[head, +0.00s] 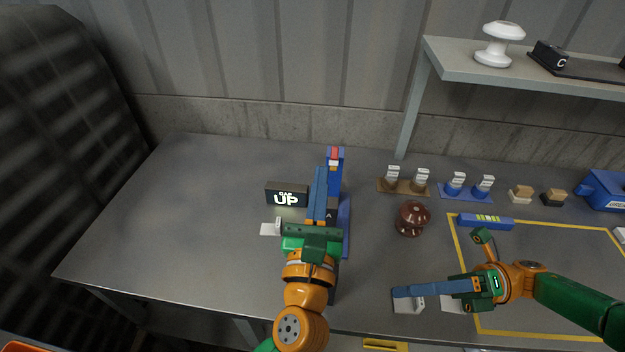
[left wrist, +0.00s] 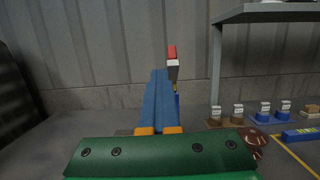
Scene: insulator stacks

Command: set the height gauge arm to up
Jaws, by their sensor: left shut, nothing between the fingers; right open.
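The height gauge (head: 336,161) stands mid-table, a blue upright with a red and white tip. The tip (left wrist: 173,56) shows high above the table in the left wrist view, on a dark bar that looks upright. A black sign (head: 286,195) left of the gauge reads "UP" in large white letters under a smaller word. My left gripper (head: 320,170) is shut and empty, its long blue fingers just left of the gauge; I cannot tell whether they touch it. They hide part of the gauge. My right gripper (head: 398,291) is open, low over the front right of the table.
A brown insulator (head: 412,218) stands right of the gauge. Labelled holders (head: 403,188) and small blocks line the back right. A blue bar (head: 486,222) lies by the yellow outline (head: 459,245). A shelf (head: 470,72) overhangs the back right. The table's left side is clear.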

